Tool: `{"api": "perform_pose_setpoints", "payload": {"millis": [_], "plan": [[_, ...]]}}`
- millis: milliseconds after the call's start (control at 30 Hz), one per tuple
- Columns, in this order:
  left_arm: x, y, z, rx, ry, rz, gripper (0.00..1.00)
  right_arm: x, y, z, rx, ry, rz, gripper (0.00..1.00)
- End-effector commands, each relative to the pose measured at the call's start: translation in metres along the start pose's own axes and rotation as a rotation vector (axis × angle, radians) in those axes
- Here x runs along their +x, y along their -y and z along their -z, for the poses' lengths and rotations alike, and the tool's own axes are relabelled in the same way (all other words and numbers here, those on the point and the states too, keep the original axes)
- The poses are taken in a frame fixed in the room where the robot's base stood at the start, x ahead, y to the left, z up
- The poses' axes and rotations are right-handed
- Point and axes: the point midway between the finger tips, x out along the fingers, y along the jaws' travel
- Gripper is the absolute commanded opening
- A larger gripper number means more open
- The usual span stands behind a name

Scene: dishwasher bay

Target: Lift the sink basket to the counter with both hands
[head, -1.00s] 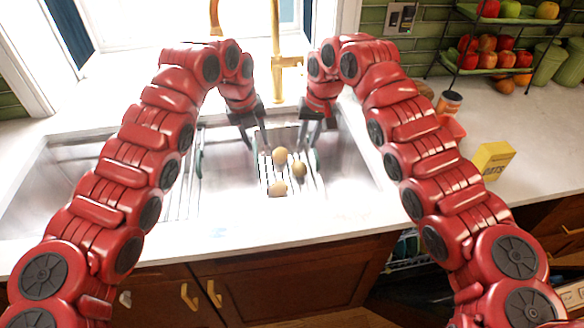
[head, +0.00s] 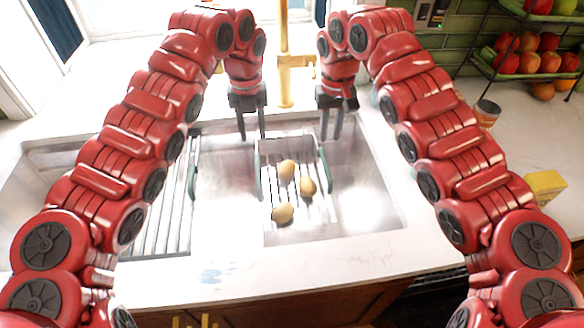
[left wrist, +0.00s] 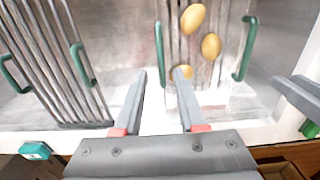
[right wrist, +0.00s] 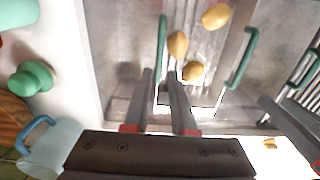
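The sink basket (head: 303,214) is a wire basket with a green handle on its left (head: 260,172) and right (head: 324,172) sides. It sits in the right half of the sink with three potatoes (head: 286,171) in it. My left gripper (head: 252,136) is open and empty, above the basket's far left corner. In the left wrist view the near green handle (left wrist: 159,52) lies beyond and between its fingertips. My right gripper (head: 331,138) is open with a narrower gap, by the far right corner. In the right wrist view a green handle (right wrist: 162,42) lies beyond its fingertips.
A wire rack (head: 160,215) with a green handle stands in the left of the sink. The gold faucet (head: 284,75) rises behind, between my arms. The front counter strip (head: 300,275) is clear. A can (head: 486,112), yellow box (head: 545,187) and fruit stand (head: 530,62) are on the right counter.

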Motion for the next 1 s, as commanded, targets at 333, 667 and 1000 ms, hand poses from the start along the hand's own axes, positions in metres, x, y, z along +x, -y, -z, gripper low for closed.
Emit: {"api": "perform_pose_setpoints", "payload": {"millis": [333, 667, 1000], "plan": [[0.0, 0.0, 0.0, 0.0, 0.0, 0.0, 0.4, 0.0, 0.0, 0.0, 0.0, 0.0, 0.0, 0.24], [0.028, 0.001, 0.001, 0.001, -0.003, 0.004, 0.4, 0.029, 0.001, -0.001, -0.001, 0.005, 0.004, 0.24], [0.084, -0.001, 0.001, -0.002, -0.003, -0.001, 0.4, 0.085, 0.002, -0.001, -0.001, 0.004, 0.006, 0.24]]}}
